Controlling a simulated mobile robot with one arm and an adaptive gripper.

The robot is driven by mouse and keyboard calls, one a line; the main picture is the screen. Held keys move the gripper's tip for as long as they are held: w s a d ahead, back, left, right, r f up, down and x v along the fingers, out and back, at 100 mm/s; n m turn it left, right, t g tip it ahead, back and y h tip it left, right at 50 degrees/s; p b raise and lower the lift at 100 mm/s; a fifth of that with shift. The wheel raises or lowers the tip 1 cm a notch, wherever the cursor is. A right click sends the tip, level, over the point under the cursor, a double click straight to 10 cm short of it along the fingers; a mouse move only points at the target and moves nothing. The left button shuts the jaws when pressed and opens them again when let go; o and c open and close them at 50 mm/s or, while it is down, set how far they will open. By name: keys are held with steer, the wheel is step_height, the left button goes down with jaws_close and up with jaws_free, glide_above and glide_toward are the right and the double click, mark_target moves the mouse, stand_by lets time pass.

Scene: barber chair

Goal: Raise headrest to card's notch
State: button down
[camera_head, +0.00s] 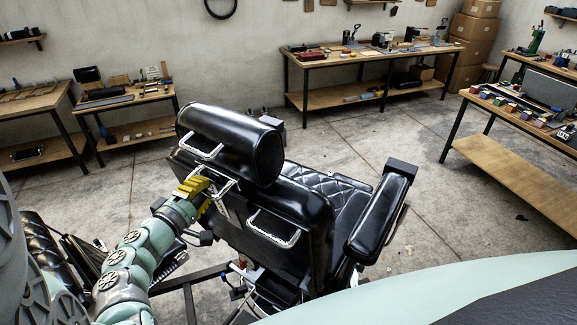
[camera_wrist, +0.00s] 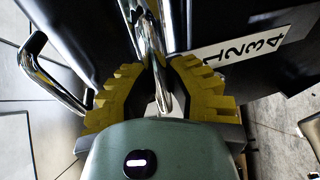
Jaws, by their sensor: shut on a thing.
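The headrest (camera_head: 232,145) is a black padded roll at the top of the barber chair, with a chrome handle (camera_head: 203,148) on its rear. My gripper (camera_head: 197,190), with yellow fingers, is at the rear of the chair just below the headrest. In the wrist view, the fingers (camera_wrist: 160,90) are closed around a chrome bar (camera_wrist: 152,45). Which notch the headrest sits at cannot be told, and no separate card is clear.
The backrest (camera_head: 300,205) carries another chrome handle (camera_head: 272,230) low on its rear. An armrest (camera_head: 380,215) juts out at right. Workbenches with tools stand along the wall, including a long one (camera_head: 350,55). The floor (camera_head: 440,220) right of the chair is open.

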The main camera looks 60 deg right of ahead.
stand_by(0.4)
steer(key=shift+s+d+r+g+b, duration=0.15)
steer(key=shift+s+r+g+b, duration=0.2)
steer(key=shift+r+b, duration=0.2)
steer(key=shift+s+d+r+h+b, duration=0.15)
steer(key=shift+r+h+b, duration=0.15)
steer(key=shift+r+b, duration=0.3)
steer(key=shift+w+a+r+b, duration=0.35)
steer(key=shift+a+r+b, duration=0.05)
steer(key=shift+r, duration=0.15)
steer(key=shift+w+a+t, duration=0.15)
steer(key=shift+w+t, duration=0.05)
steer(key=shift+t, duration=0.25)
steer(key=c, duration=1.4)
jaws_free()
steer(key=shift+w+a, duration=0.2)
steer(key=shift+a, duration=0.05)
steer(key=o, duration=0.4)
steer(key=shift+s, duration=0.1)
steer(key=shift+o, duration=0.3)
steer(key=shift+s+d, duration=0.1)
steer(key=shift+d, duration=0.05)
